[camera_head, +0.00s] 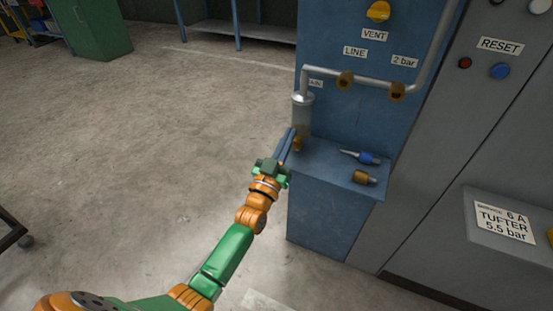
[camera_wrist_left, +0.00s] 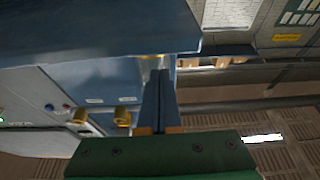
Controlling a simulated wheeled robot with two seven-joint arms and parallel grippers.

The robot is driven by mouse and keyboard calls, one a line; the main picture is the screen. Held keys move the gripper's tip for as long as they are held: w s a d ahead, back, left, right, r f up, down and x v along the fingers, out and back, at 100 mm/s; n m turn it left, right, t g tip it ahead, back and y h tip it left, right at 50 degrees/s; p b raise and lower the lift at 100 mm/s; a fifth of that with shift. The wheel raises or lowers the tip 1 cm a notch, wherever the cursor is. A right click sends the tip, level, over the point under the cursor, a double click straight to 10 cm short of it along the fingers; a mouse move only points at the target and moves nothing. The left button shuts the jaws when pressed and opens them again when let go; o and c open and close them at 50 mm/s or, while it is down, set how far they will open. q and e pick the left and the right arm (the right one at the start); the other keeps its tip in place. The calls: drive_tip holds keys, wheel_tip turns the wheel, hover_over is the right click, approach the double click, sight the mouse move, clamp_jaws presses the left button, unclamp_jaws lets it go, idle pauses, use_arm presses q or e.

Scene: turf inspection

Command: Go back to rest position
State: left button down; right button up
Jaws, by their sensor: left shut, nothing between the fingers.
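My left gripper (camera_head: 287,146) is shut and empty. Its arm comes in from the lower left, and the fingers point up at the left edge of the blue cabinet's small shelf (camera_head: 330,158). In the left wrist view, the closed fingers (camera_wrist_left: 158,100) fill the middle, with the blue cabinet beside them. In the head view, a brass piece (camera_head: 297,144) shows just right of the fingertips; I cannot tell whether they touch. My right gripper is not in view.
A blue-tipped tool (camera_head: 362,157) and a brass fitting (camera_head: 365,178) lie on the shelf. A metal pipe (camera_head: 350,80) runs above, beside a silver cylinder (camera_head: 302,112). A grey machine (camera_head: 440,150) stands right. The floor (camera_head: 130,140) at left is largely clear.

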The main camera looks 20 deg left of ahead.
use_arm(q)
drive_tip(key=v, duration=0.2)
drive_tip(key=shift+s+r+b, duration=0.2)
drive_tip(key=shift+s+b, duration=0.2)
drive_tip(key=shift+s, duration=0.1)
drive_tip(key=v, duration=0.6)
drive_tip(key=s+d+f+m+g, duration=0.1)
drive_tip(key=s+f+g, duration=0.3)
drive_tip(key=f, duration=0.7)
drive_tip(key=s+f+g, duration=0.4)
drive_tip(key=s+f, duration=0.1)
drive_tip(key=f, duration=0.6)
drive_tip(key=s+d+f+m+g, duration=0.1)
drive_tip(key=s+f+g, duration=0.3)
drive_tip(key=f, duration=0.6)
drive_tip(key=s+a+f+g, duration=0.1)
drive_tip(key=s+f+g, duration=0.3)
drive_tip(key=s+f, duration=0.45)
drive_tip(key=s+a+f+g, duration=0.25)
drive_tip(key=s+g, duration=0.25)
drive_tip(key=s, duration=1.1)
wheel_tip(320, 180, up, 17)
drive_tip(key=p, duration=1.8)
drive_tip(key=shift+d+m, duration=0.25)
drive_tip(key=shift+m, duration=0.05)
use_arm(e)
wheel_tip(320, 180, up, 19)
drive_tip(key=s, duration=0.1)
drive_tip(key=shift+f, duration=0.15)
